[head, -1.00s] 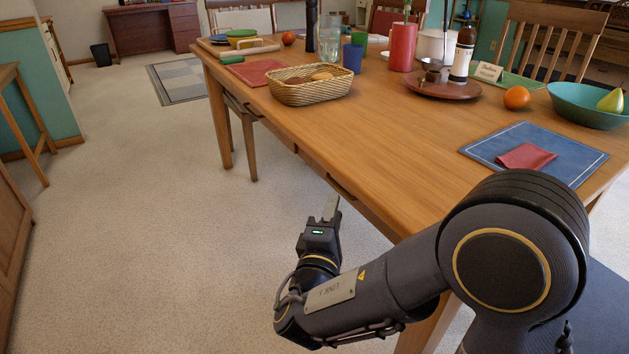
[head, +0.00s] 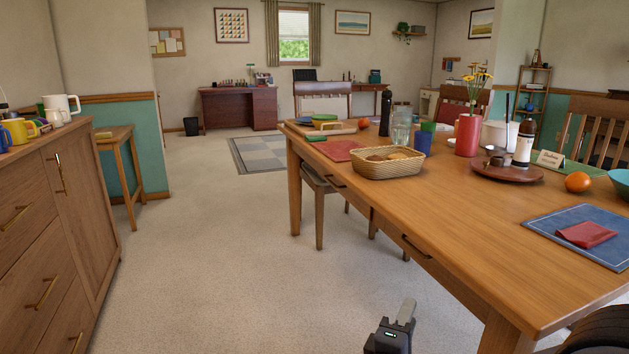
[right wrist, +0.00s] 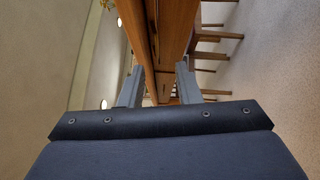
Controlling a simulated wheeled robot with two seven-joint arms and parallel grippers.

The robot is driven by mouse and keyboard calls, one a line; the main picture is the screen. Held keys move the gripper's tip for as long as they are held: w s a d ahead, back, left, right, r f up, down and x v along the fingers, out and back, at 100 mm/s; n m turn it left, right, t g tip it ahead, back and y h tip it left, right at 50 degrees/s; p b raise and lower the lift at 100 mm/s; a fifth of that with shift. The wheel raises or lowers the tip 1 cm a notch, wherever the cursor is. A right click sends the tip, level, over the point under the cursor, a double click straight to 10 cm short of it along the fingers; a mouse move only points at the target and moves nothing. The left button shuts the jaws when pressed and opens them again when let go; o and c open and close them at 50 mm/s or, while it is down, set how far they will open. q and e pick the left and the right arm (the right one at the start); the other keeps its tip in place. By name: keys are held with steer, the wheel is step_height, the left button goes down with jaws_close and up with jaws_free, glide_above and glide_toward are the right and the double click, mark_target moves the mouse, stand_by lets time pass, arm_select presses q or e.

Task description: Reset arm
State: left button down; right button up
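My right gripper (head: 405,312) shows at the bottom of the head view, beside the front edge of the wooden dining table (head: 455,225) and below its top. In the right wrist view its two fingers (right wrist: 158,88) stand well apart with nothing between them, so it is open and empty. The table's edge and a chair show beyond the fingers there. Part of my right arm shows at the bottom right corner of the head view. My left gripper is not in view.
On the table are a bread basket (head: 388,168), a red vase (head: 467,136), a bottle (head: 523,143), an orange (head: 578,182) and a blue placemat (head: 575,240). A wooden cabinet (head: 75,220) with mugs stands at left. Carpet (head: 225,270) between cabinet and table is clear.

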steer(key=s+d+f+m+g, duration=0.4)
steer(key=s+d+g, duration=0.2)
steer(key=d, duration=0.1)
steer(key=s+d+f+m+g, duration=0.3)
steer(key=s+d+g, duration=0.25)
steer(key=d, duration=0.25)
steer(key=s+a+f+m+g+y, duration=0.1)
steer(key=s+a+f+m+y, duration=0.1)
steer(key=s+a+m+y, duration=0.3)
steer(key=s+f+g+y, duration=0.2)
steer(key=s+y, duration=0.1)
steer(key=s, duration=0.4)
steer(key=a+r+m+t+y, duration=0.3)
steer(key=a+r+t+y, duration=0.1)
steer(key=a+y, duration=0.1)
step_height(320, 180, up, 39)
steer(key=p, duration=3.9)
steer(key=shift+a+f, duration=0.2)
steer(key=shift+a, duration=0.15)
steer(key=shift+s, duration=0.1)
